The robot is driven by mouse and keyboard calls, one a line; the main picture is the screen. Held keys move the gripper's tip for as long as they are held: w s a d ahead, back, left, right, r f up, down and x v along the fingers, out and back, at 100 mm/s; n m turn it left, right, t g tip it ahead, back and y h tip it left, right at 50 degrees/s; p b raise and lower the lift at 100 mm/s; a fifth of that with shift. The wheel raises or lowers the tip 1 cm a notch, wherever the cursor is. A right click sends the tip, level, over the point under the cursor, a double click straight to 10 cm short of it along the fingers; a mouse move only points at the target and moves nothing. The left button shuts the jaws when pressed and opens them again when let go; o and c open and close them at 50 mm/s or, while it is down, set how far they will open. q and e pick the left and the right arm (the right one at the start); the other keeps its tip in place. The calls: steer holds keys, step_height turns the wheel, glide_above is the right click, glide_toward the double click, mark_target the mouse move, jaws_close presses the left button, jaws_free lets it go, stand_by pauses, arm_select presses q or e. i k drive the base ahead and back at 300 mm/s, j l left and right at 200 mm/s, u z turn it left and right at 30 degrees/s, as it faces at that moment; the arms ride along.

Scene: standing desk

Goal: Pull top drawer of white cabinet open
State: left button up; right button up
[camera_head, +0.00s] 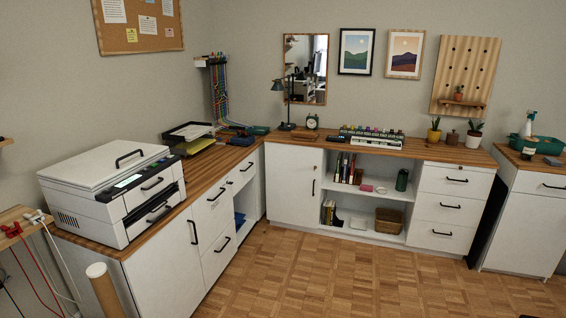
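White cabinets with wooden tops line the back and left walls. The back cabinet (420,187) has a stack of three drawers at its right end. Its top drawer (440,174) is shut and has a black bar handle (457,181). The left cabinet also has a shut upper drawer (207,208) with a black handle (216,194). A separate white cabinet at the far right has a shut top drawer (530,182) with a black handle (554,187). I cannot tell which cabinet the task means.
A white printer (90,177) stands on the left cabinet's top. A cardboard tube (104,286) stands in front of that cabinet. A wicker basket (389,220) is on an open shelf. The wooden floor (340,275) before the back cabinet is clear.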

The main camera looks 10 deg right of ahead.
mark_target(451, 174)
steer(key=i+z, duration=0.25)
steer(key=i, duration=0.25)
steer(key=i+z, duration=0.2)
steer(key=i, duration=0.25)
steer(key=i+j+z, duration=0.25)
steer(key=i, duration=0.25)
steer(key=i+j+z, duration=0.1)
steer(key=i+z, duration=0.15)
steer(key=i, duration=0.2)
